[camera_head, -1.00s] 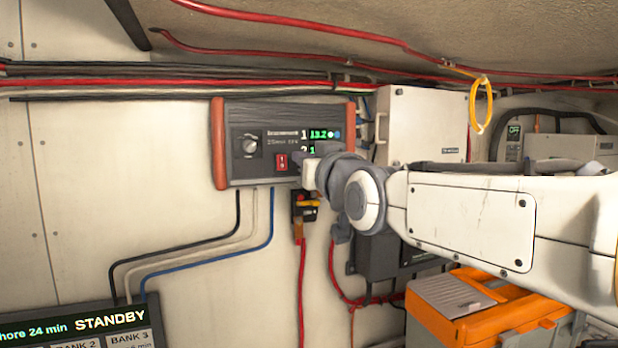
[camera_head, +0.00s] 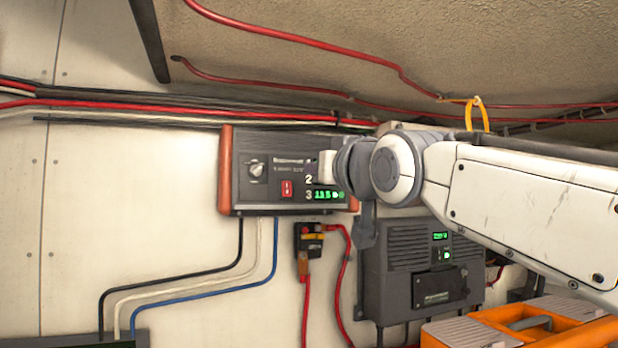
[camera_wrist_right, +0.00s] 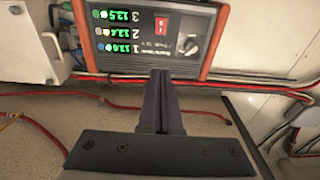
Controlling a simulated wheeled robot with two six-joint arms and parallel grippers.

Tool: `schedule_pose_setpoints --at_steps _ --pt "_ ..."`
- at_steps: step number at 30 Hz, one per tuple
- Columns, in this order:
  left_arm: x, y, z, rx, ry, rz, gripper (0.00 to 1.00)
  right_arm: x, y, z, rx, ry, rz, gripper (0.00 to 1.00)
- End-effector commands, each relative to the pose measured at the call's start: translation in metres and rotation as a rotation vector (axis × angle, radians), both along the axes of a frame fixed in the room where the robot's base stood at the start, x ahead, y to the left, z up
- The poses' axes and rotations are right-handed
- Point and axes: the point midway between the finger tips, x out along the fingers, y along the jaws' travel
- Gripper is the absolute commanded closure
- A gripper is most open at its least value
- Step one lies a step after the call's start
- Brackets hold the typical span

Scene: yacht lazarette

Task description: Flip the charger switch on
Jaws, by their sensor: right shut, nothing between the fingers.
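The charger (camera_head: 268,200) is a dark wall panel with red-orange end caps. Its red rocker switch (camera_head: 287,188) is uncovered, right of and below a round knob (camera_head: 256,169); I cannot tell which way the rocker is set. My right gripper (camera_head: 325,166) is in front of the panel's upper right, hiding part of its readouts. In the right wrist view the charger (camera_wrist_right: 122,42) is upside down, with the red switch (camera_wrist_right: 162,25) beyond the fingertips. The right gripper (camera_wrist_right: 160,74) is shut and empty, its tips near the panel's top edge. My left gripper is out of view.
A dark grey unit (camera_head: 400,285) and an orange case (camera_head: 445,335) are to the lower right. Red and black cables (camera_head: 180,110) run above the charger.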

Motion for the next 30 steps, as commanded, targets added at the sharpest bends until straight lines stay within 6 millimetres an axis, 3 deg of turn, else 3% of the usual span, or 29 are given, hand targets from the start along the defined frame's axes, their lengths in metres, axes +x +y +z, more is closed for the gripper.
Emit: schedule_pose_setpoints --at_steps 12,14,16,20,23,26,30 --pt "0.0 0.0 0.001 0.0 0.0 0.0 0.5 0.0 0.0 -0.001 -0.001 0.003 0.001 1.0" --pt "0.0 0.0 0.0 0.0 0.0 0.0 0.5 0.001 0.003 -0.008 -0.005 0.018 0.005 1.0" --pt "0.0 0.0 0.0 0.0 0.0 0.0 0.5 0.003 0.009 -0.027 -0.019 0.065 0.016 1.0" --pt "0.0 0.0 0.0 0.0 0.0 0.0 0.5 0.002 0.029 -0.098 -0.071 0.237 0.06 1.0" --pt "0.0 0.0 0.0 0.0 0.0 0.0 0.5 -0.011 0.047 -0.172 -0.134 0.414 0.104 1.0" --pt "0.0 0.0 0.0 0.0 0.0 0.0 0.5 -0.035 0.059 -0.245 -0.205 0.591 0.148 1.0" --pt "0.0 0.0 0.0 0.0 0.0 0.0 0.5 -0.085 0.064 -0.34 -0.319 0.836 0.205 1.0"
